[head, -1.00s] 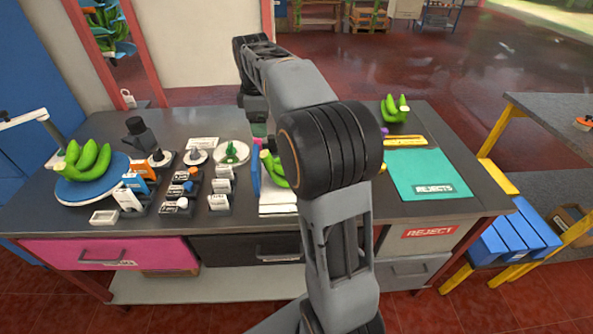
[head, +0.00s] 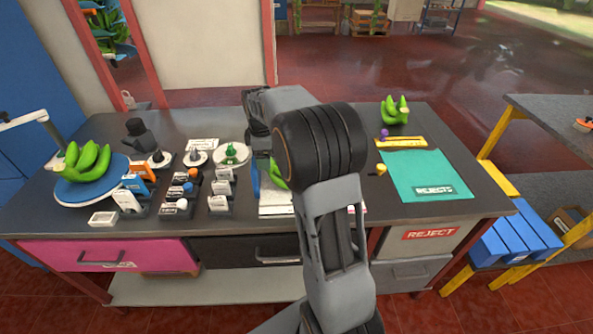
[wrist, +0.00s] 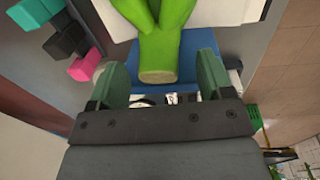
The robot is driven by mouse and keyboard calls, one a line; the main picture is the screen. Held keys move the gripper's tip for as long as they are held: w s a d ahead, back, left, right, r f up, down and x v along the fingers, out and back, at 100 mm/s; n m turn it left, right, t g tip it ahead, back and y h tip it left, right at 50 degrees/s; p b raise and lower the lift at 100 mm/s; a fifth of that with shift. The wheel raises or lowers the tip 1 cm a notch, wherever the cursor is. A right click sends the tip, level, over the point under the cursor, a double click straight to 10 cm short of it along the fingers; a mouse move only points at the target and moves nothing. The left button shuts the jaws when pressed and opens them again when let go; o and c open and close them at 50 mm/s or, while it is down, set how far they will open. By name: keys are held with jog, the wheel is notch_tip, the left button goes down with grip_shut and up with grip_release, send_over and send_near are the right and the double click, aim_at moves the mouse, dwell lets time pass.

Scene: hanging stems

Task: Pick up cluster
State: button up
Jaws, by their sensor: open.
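A green banana cluster (head: 279,179) lies at the middle of the bench, mostly hidden behind my arm in the head view. In the wrist view, its cut stem end (wrist: 158,62) sits between the two green fingers of my gripper (wrist: 163,74). The gripper is open, with a gap visible on each side of the stem. The cluster appears to rest over a blue pad (wrist: 205,42) and a white sheet. A second green cluster (head: 85,160) lies on the round blue plate (head: 75,197) at the left. A third cluster (head: 394,110) stands at the back right.
Several small labelled blocks and knobs (head: 182,190) stand left of the middle cluster. A teal REJECTS mat (head: 425,172) with a yellow strip lies at the right. A small purple item and a yellow item lie near it. The bench's front edge is close.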

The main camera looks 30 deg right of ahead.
jog(key=shift+f, duration=0.3)
jog(key=c, duration=1.1)
jog(key=shift+r, duration=0.1)
jog(key=shift+c, duration=0.4)
